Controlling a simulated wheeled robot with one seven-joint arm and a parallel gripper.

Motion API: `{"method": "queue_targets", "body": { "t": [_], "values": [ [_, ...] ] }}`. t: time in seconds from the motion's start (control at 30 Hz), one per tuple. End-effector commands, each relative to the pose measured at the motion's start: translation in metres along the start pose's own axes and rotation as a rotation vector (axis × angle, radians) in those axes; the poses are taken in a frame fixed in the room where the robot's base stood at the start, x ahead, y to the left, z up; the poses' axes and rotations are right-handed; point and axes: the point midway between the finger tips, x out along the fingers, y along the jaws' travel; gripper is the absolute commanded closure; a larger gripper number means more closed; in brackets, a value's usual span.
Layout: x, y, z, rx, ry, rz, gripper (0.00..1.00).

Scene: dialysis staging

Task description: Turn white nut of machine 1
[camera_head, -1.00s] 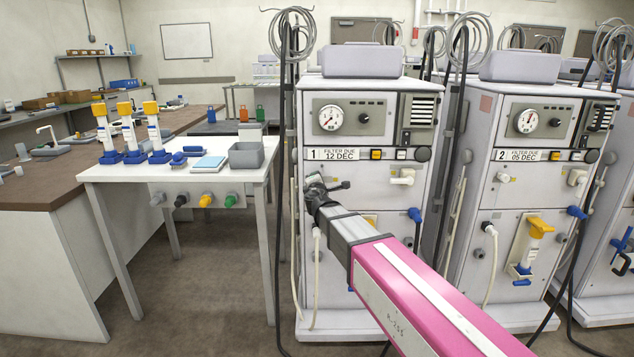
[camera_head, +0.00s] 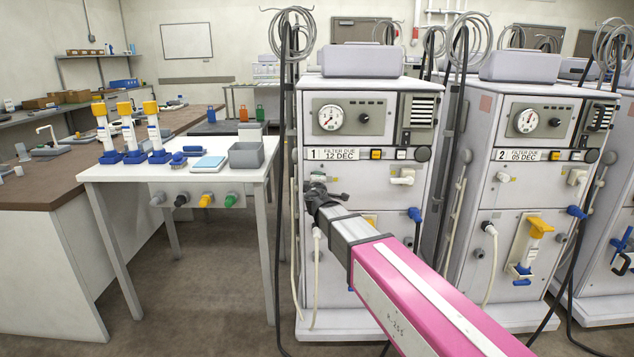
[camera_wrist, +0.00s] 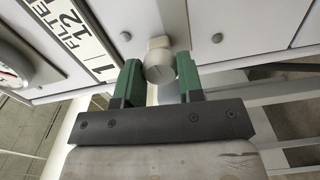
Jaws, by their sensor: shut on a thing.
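Machine 1 (camera_head: 370,250) is a white cabinet with a "1" and "FILTER DUE 12 DEC" label. The white nut (camera_wrist: 160,67) sits on its front panel, on a pale square base. My gripper (camera_wrist: 160,80) has its green fingers on either side of the nut and is shut on it. In the head view, my gripper (camera_head: 318,190) is at the left of the machine's front, below the label, and hides the nut. Whether the nut has turned is not clear.
A white fitting (camera_head: 402,177) and a blue connector (camera_head: 414,215) are to the right on the same panel. A white hose (camera_head: 316,270) hangs below my gripper. Machine 2 (camera_head: 550,110) stands at right. A white table (camera_head: 240,172) with yellow-capped cartridges stands at left.

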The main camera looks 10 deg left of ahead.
Motion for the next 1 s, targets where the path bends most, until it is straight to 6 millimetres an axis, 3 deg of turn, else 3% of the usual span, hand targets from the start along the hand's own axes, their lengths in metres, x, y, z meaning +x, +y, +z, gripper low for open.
{"method": "queue_targets", "body": {
  "t": [0.27, 0.3, 0.33, 0.37, 0.77, 1.0],
  "values": [
    [-0.001, -0.001, 0.001, 0.001, 0.000, -0.002, 0.89],
    [-0.001, -0.001, 0.001, 0.000, 0.000, -0.002, 0.52],
    [-0.001, -0.001, 0.001, 0.000, 0.000, -0.002, 0.42],
    [-0.001, -0.001, 0.001, 0.000, 0.000, -0.002, 0.40],
    [-0.006, 0.000, 0.001, -0.001, 0.000, -0.001, 0.40],
    [-0.036, 0.000, 0.001, -0.001, 0.001, -0.001, 0.40]
  ]
}}
